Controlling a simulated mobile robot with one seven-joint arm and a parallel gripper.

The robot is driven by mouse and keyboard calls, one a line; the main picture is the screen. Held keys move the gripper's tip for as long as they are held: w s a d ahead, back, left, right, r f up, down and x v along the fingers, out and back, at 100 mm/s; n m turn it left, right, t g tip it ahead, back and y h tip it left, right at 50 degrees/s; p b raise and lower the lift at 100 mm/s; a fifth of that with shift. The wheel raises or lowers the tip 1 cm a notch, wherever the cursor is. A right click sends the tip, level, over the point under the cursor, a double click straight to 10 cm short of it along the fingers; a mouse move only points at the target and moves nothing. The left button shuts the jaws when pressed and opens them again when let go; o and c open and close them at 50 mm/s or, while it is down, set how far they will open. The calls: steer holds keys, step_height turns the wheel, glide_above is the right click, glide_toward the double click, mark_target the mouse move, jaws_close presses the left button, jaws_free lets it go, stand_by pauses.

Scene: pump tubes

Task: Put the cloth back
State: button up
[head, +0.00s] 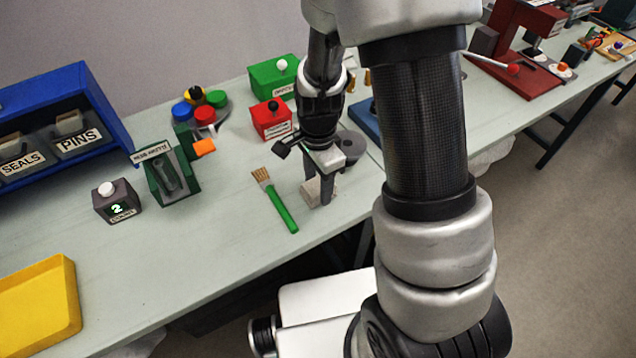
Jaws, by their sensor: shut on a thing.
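My gripper (322,192) points down at the front part of the pale bench (220,240), right of the green brush. It is shut on a small pale grey-beige piece, which looks like the cloth (309,190). The cloth is low, at or just above the bench top; I cannot tell whether it touches. The fingers hide part of it.
A green-handled brush (280,205) lies just left of my gripper. Behind stand a red box (272,120), a green box (275,80) and a grey disc (350,146). A green holder (166,175), dark box (117,200) and yellow tray (40,300) are left.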

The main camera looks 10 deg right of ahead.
steer(key=shift+f, duration=0.1)
steer(key=o, duration=1)
step_height(320, 180, up, 13)
steer(key=p, duration=0.2)
step_height(320, 180, up, 10)
steer(key=n+t, duration=0.3)
steer(key=n, duration=0.3)
glide_above(318, 185)
steer(key=s+d, duration=0.2)
steer(key=s, duration=0.3)
steer(key=shift+s+d+r+n+t, duration=0.3)
steer(key=shift+s+r+n+t, duration=0.15)
steer(key=shift+s+r+n, duration=0.85)
steer(key=shift+s+d+r+n+t, duration=0.25)
steer(key=shift+s+r+n+t, duration=0.15)
steer(key=shift+s+r+n, duration=0.9)
steer(key=shift+s+d+r+n+t, duration=0.3)
steer(key=shift+s+r+n+t, duration=0.15)
steer(key=shift+s+r+n, duration=0.8)
